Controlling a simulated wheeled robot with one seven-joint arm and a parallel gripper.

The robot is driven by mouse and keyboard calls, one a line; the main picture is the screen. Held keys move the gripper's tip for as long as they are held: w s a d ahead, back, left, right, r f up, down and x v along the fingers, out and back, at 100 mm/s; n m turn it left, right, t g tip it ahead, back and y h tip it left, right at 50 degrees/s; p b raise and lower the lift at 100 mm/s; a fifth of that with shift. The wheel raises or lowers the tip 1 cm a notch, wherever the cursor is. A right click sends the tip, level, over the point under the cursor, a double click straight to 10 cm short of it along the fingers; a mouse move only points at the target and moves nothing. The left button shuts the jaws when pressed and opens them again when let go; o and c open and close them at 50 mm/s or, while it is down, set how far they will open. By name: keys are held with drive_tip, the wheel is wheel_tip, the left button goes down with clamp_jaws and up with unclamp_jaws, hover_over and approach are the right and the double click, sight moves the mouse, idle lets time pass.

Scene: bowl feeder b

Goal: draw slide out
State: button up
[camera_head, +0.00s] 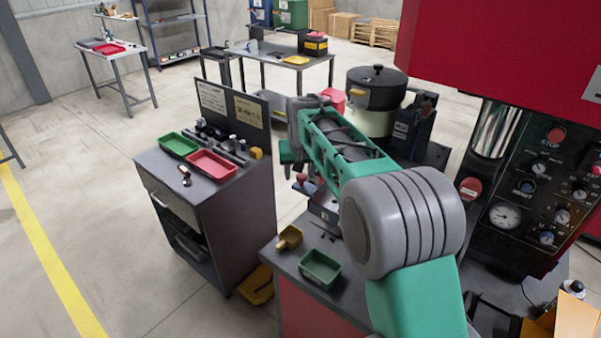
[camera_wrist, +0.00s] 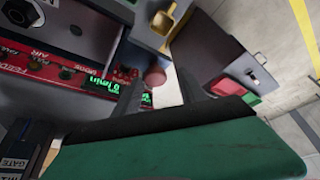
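My gripper (camera_head: 291,163) hangs above the near bench beside the feeder, partly hidden by my green arm. In the wrist view its two dark fingers (camera_wrist: 160,92) stand apart, with no object visible held between them. A round red knob (camera_wrist: 154,77) shows beyond and between the fingers, beside a red control panel (camera_wrist: 70,72) with green digits. A red knob also shows near my gripper in the head view (camera_head: 301,178). I cannot clearly make out the slide, or tell whether this knob belongs to it.
A green tray (camera_head: 320,268) and a yellow scoop (camera_head: 289,237) lie on the near bench. A dark cabinet (camera_head: 213,220) to the left carries green and red trays. A lidded pot (camera_head: 376,88) stands behind my arm. A red machine (camera_head: 510,45) blocks the right.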

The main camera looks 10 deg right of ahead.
drive_tip(key=shift+d, duration=0.15)
drive_tip(key=b+v, duration=0.2)
drive_tip(key=v, duration=0.5)
drive_tip(key=shift+s+r, duration=0.2)
drive_tip(key=shift+r, duration=0.2)
drive_tip(key=s+d+f, duration=0.2)
drive_tip(key=s+f, duration=0.1)
drive_tip(key=s, duration=0.6)
drive_tip(key=s+d+f, duration=0.2)
drive_tip(key=s+f, duration=0.2)
drive_tip(key=s, duration=0.6)
drive_tip(key=s+d+f, duration=0.2)
drive_tip(key=s+f, duration=0.1)
drive_tip(key=s, duration=0.7)
drive_tip(key=shift+d+f+b, duration=0.25)
drive_tip(key=shift+b, duration=0.2)
